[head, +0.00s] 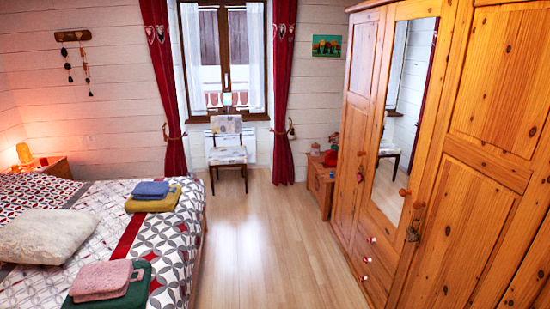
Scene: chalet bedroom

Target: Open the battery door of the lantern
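No lantern can be made out for certain in the head view. A small glowing orange lamp (24,153) stands on the wooden bedside table (55,167) at the far left; I cannot tell whether it is the lantern, and no battery door shows on it. A small pale object (227,99) is at the windowsill, too small to identify. Small red items (331,158) sit on a low wooden cabinet (319,184) at the back right, also too small to tell. My gripper is not in view.
A bed (172,240) with folded towels (102,280) and a white pillow (45,236) fills the left. A pine wardrobe (480,190) with a mirror door lines the right. Clear wooden floor (265,240) runs between them to a chair (227,155) below the window.

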